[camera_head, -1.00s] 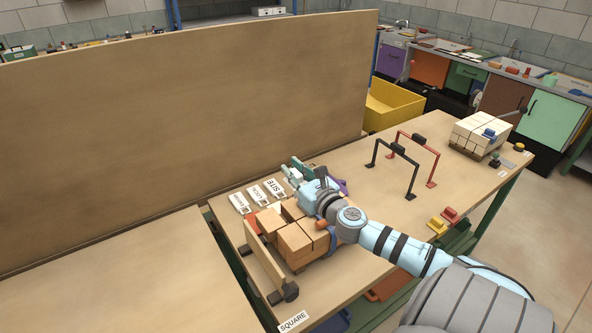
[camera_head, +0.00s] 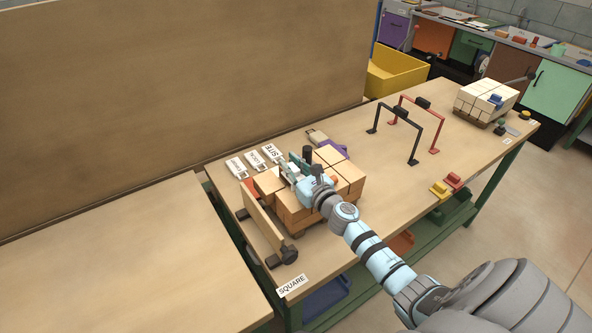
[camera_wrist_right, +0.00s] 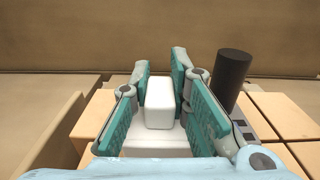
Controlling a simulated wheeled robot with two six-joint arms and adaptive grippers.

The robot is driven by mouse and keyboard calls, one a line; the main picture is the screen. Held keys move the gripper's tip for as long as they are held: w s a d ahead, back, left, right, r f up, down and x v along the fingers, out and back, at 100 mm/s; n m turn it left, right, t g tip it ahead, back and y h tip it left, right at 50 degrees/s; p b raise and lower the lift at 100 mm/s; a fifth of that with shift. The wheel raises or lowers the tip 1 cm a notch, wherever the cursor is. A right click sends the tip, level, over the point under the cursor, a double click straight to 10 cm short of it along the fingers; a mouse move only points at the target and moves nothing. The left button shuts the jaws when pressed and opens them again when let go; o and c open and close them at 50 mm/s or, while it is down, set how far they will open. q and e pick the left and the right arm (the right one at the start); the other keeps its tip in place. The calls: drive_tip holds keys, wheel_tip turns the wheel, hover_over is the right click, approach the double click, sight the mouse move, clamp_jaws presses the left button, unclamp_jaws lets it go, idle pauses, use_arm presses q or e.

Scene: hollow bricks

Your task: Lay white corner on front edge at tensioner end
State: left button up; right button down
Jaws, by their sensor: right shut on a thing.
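My right gripper (camera_head: 293,170) is over the left part of a stack of orange-tan bricks (camera_head: 345,168) on the bench. Its teal fingers (camera_wrist_right: 160,98) are shut on a white corner (camera_wrist_right: 159,104), which shows as an upright white block with a flat white part below it. In the head view the fingers mostly hide the white corner. In the wrist view tan bricks lie below and to the right; whether the white corner touches them I cannot tell. A black cylinder (camera_wrist_right: 232,80), perhaps part of the tensioner, stands right of the fingers. My left gripper is not in view.
An upright wooden board (camera_head: 263,222) with a black foot stands left of the stack. White labelled tags (camera_head: 254,158) lie behind it. Black and red frames (camera_head: 412,128) stand to the right. A pale brick stack (camera_head: 487,98) sits at the far right end.

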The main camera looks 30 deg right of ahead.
drive_tip(key=shift+s+d+f, duration=0.1)
drive_tip(key=c, duration=1.5)
unclamp_jaws()
